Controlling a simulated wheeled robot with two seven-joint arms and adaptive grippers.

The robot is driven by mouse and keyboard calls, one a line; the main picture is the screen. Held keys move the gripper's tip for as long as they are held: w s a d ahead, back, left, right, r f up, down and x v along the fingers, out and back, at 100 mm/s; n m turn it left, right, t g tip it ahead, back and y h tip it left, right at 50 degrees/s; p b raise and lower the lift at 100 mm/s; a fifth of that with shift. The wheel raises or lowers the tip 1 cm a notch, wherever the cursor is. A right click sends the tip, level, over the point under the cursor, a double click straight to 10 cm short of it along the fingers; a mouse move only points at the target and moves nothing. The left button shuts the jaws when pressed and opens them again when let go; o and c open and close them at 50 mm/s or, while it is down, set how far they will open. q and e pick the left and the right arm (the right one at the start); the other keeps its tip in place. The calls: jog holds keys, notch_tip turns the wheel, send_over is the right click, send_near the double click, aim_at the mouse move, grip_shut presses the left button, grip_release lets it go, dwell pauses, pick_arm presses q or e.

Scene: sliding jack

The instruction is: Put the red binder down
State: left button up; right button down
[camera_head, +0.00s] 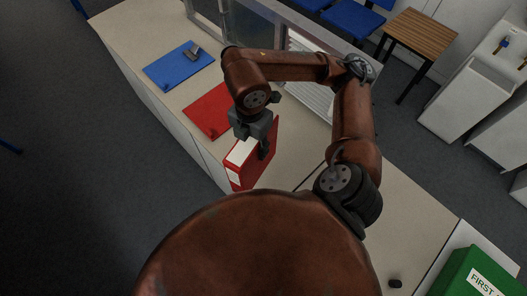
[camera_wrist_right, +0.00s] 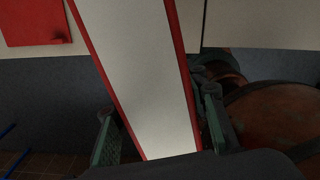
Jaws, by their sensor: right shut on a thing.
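My left gripper is in neither view.
A red mat (camera_head: 208,112) lies just behind the binder, and a blue mat (camera_head: 176,68) with a small grey object (camera_head: 192,51) lies farther back. A glass-fronted frame (camera_head: 246,32) stands behind. A green first-aid box (camera_head: 468,277) is at the lower right. The counter right of the binder (camera_head: 297,160) is clear.

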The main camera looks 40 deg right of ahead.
jog(key=w+d+f+m+p, duration=0.3)
jog(key=w+d+f+p, duration=0.1)
jog(key=w+d+f, duration=0.4)
notch_tip(320, 180, down, 4)
jog(key=d, duration=0.2)
jog(key=shift+w+d+f+p, duration=0.25)
jog(key=shift+d+p, duration=0.05)
jog(key=shift+p, duration=0.1)
jog(key=shift+f, duration=0.15)
jog(key=c, duration=1.2)
grip_release()
